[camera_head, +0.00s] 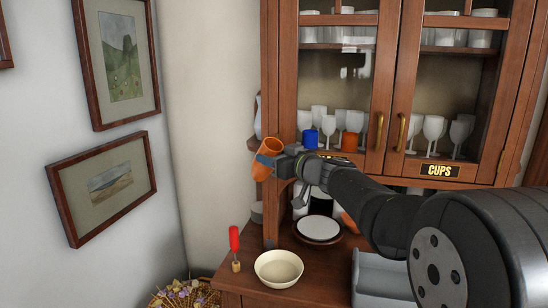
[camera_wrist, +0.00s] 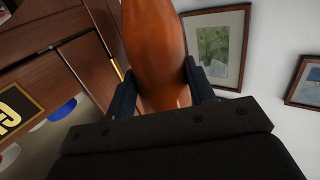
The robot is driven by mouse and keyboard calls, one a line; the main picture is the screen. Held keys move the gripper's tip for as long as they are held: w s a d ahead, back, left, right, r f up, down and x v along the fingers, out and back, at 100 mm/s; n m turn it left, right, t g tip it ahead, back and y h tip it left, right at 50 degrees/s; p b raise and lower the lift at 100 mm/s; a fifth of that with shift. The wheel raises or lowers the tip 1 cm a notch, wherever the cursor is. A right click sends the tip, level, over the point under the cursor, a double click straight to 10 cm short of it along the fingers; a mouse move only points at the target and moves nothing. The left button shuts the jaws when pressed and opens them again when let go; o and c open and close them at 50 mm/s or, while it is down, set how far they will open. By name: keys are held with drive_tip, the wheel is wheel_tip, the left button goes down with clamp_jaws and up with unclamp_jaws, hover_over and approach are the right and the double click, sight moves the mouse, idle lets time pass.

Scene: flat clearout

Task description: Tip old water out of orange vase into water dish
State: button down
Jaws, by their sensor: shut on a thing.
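The orange vase (camera_head: 268,146) is held in the air above and a little left of the water dish, tilted, with its mouth toward the upper right in the head view. My gripper (camera_head: 267,160) is shut on it. In the wrist view the vase (camera_wrist: 156,50) fills the space between the two fingers of my gripper (camera_wrist: 160,90). The cream water dish (camera_head: 279,268) stands on the wooden counter below. I cannot see water in the vase, and no stream shows.
A red-handled tool (camera_head: 235,245) stands left of the dish. Stacked plates (camera_head: 319,229) are behind it, and a grey bin (camera_head: 380,277) is to the right. A glass-doored cabinet (camera_head: 390,110) rises close behind my gripper. A basket of dried flowers (camera_head: 185,294) is below left.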

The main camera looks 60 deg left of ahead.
drive_tip(key=shift+f+y, duration=0.2)
drive_tip(key=shift+y, duration=0.3)
drive_tip(key=shift+a+f, duration=0.1)
drive_tip(key=shift+f+y, duration=0.3)
drive_tip(key=shift+y, duration=0.3)
idle(0.3)
drive_tip(key=shift+a+f+g+y, duration=0.1)
drive_tip(key=shift+f+g+y, duration=0.25)
drive_tip(key=shift+y, duration=0.35)
drive_tip(key=shift+f+y, duration=0.45)
drive_tip(key=shift+y, duration=0.25)
drive_tip(key=shift+a, duration=0.1)
drive_tip(key=shift+f+g+y, duration=0.25)
drive_tip(key=shift+f+y, duration=0.25)
drive_tip(key=shift+y, duration=0.1)
